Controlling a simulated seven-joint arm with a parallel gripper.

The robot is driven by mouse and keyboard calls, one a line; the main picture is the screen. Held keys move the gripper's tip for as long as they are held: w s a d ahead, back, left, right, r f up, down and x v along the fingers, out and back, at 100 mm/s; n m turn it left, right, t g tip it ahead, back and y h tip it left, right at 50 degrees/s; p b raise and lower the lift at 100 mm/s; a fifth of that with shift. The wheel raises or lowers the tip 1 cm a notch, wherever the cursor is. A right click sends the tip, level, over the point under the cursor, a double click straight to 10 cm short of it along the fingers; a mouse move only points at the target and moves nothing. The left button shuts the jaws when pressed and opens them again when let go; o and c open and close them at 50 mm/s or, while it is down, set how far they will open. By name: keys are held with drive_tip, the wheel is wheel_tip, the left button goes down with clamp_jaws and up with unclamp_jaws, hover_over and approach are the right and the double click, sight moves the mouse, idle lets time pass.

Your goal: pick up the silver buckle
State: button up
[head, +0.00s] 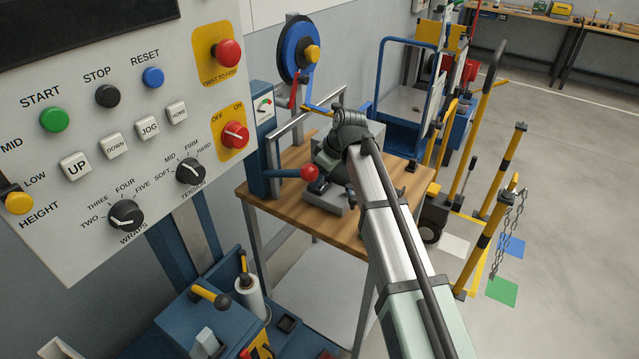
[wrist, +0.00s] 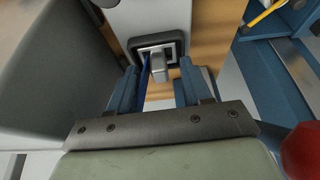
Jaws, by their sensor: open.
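The silver buckle (wrist: 159,63) shows in the wrist view as a small metal frame with a grey block in it, set in a dark-rimmed recess at the end of a light grey body. My gripper (wrist: 157,68) is open, its two blue fingers pointing toward the buckle, one on each side in the picture. Whether the fingertips are level with the buckle or short of it, I cannot tell. In the head view my arm reaches over the wooden bench (head: 370,238) and its wrist covers the gripper; I cannot make out the buckle there.
A lever with a red ball knob (head: 310,172) stands close left of my wrist; a red ball (wrist: 301,150) shows at the wrist view's lower right. A blue post with a gauge (head: 264,107) and a strap reel (head: 299,50) stand behind. The control panel (head: 110,120) fills the left.

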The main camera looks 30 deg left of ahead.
clamp_jaws()
idle(0.3)
drive_tip(key=shift+r, duration=0.15)
